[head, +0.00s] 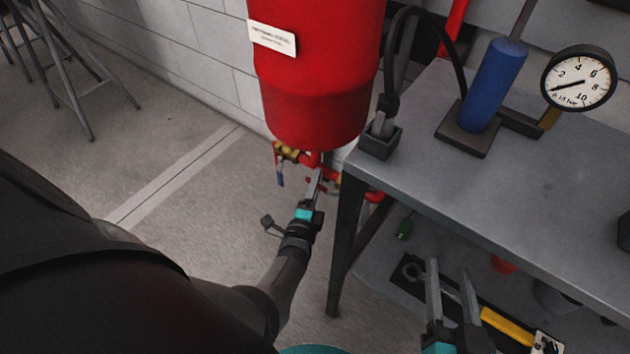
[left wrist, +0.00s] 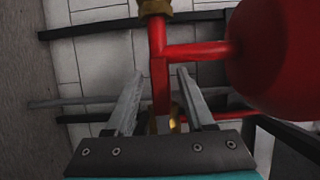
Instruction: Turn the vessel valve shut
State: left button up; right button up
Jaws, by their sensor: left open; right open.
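The red vessel (head: 315,75) with a white label hangs above the floor left of the bench. I cannot tell which part is the vessel valve. A brass fitting (left wrist: 152,7) tops the pipe. My right gripper (head: 449,272) is open and empty near the lower shelf.
The grey bench (head: 540,190) stands to the right with its leg close to my left arm. It carries a blue cylinder (head: 493,85) and a pressure gauge (head: 578,78). A yellow-handled tool (head: 507,326) lies below. Floor at left is clear; stools stand at the far left.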

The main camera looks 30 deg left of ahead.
pick_arm(q)
grip_shut()
jog(key=shift+a, duration=0.1)
dwell(1.2)
